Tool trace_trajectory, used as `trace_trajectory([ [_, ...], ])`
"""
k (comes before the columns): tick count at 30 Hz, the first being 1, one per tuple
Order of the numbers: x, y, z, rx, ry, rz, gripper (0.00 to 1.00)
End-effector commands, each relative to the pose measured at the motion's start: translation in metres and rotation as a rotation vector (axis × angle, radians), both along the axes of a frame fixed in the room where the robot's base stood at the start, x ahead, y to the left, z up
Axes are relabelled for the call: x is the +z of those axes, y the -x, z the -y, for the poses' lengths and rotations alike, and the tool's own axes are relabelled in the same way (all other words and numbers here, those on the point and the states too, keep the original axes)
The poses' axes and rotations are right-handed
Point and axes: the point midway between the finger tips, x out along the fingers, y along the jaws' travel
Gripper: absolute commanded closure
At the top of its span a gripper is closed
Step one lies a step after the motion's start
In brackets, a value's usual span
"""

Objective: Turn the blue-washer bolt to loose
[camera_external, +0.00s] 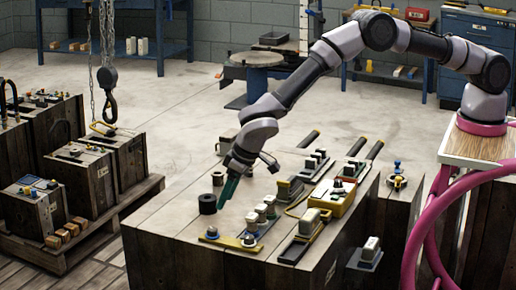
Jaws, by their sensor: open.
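My gripper (226,200) points down over the big wooden block-like bench (160,219), its green fingers just right of a black cylinder. It is open, and nothing shows between the fingers. A bolt with a blue base (212,233) stands near the front edge of the bench, below and left of the fingers in the picture. A third blue-topped fitting (397,165) stands on the right block. Which of them is the blue-washer bolt I cannot tell at this size.
The black cylinder (207,204) stands close beside the fingers. A yellow box (332,197) and several small fittings crowd the bench's right half. A chain hook (107,92) hangs over wooden moulds at left. The bench's left top is mostly clear.

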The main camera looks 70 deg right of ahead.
Motion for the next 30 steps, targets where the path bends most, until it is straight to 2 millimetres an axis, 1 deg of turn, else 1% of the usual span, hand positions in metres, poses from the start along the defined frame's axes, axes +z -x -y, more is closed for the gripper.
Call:
trace_trajectory([
  [2,-0.004,-0.003,0.002,-0.002,0.011,0.004,0.35],
  [5,-0.017,-0.007,0.002,-0.002,0.01,0.003,0.35],
  [13,-0.065,-0.026,-0.001,-0.002,0.007,0.002,0.35],
  [18,-0.086,-0.035,-0.002,0.001,0.006,0.003,0.35],
  [24,-0.097,-0.04,-0.003,0.0,0.005,0.002,0.35],
  [30,-0.099,-0.041,-0.003,0.001,0.005,0.004,0.35],
])
